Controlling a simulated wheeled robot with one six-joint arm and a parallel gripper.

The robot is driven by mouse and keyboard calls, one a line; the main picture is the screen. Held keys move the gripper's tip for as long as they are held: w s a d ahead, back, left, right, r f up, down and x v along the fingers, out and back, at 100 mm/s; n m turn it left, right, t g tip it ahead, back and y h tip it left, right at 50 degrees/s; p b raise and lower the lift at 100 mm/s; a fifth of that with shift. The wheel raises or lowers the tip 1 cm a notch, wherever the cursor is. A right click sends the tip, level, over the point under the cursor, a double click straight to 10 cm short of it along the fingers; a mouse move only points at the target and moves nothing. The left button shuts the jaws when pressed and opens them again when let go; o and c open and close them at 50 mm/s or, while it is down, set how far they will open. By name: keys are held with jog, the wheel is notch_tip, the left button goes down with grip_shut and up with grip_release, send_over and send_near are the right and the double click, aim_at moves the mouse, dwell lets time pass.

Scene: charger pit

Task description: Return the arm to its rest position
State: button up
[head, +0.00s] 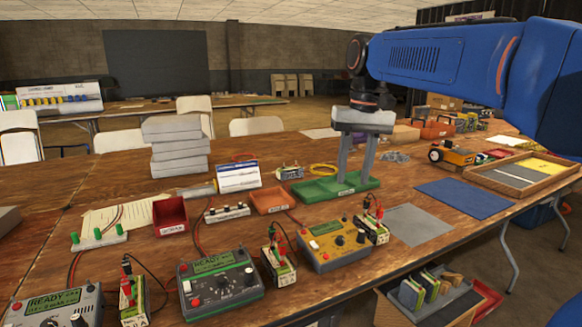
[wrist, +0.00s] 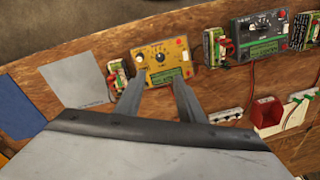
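My blue arm (head: 440,55) reaches in from the right in the head view, with its grey gripper (head: 357,178) pointing down over the table. The two fingers are apart with nothing between them. In the wrist view the gripper (wrist: 158,84) also shows two separated, empty fingers, with the yellow charger (wrist: 162,62) beyond their tips. In the head view the green tray (head: 320,191) appears behind and under the fingers; I cannot tell the height above it. The yellow charger (head: 333,247) stands nearer, with a battery pack (head: 371,226) beside it.
A dark charger (head: 220,282) and another grey charger (head: 50,308) stand along the table's front. A red bin (head: 170,216), an orange tray (head: 271,201) and stacked grey cases (head: 178,146) stand farther back. The blue mat (head: 465,197) and grey mat (head: 415,224) look bare.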

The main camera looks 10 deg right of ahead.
jog(key=s+d+f+t, duration=0.2)
jog(key=s+f, duration=0.9)
jog(key=s+d+f+t, duration=0.2)
jog(key=s+d+f, duration=0.1)
jog(key=s+f, duration=0.9)
jog(key=shift+d+f+n+h, duration=0.15)
jog(key=shift+d+n+h, duration=0.15)
jog(key=shift+n+h, duration=0.1)
jog(key=shift+s, duration=0.1)
